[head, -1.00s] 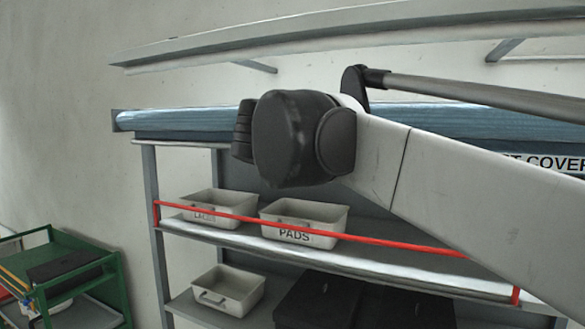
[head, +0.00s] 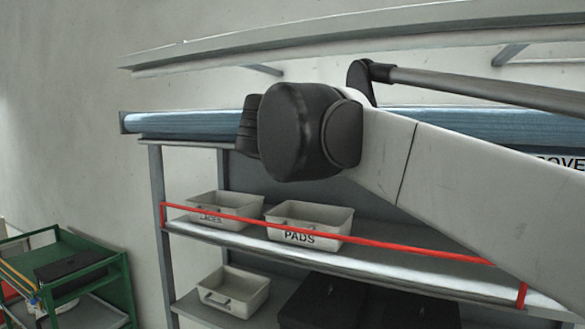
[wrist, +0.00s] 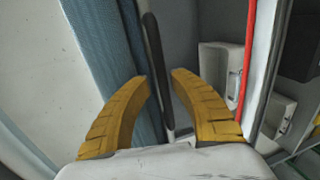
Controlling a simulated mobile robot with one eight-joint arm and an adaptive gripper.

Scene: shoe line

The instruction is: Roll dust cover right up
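The dust cover is a blue roll (head: 185,123) lying along the top of the shelf rack in the head view, partly hidden behind my arm. In the wrist view its ribbed blue fabric (wrist: 98,45) fills the left of the middle. A dark bar (wrist: 152,45) runs along the edge of the fabric. My gripper (wrist: 161,77) shows two yellow fingers, spread apart, with the dark bar passing across the gap between their tips. I cannot tell whether the bar is between the fingers or beyond them. The gripper is hidden in the head view.
Below the roll, a shelf holds a bin (head: 225,211) and a PADS bin (head: 308,228) behind a red rail (head: 400,248). Another bin (head: 233,291) sits lower. A pale ledge (head: 340,40) runs above. A green cart (head: 118,290) stands at left.

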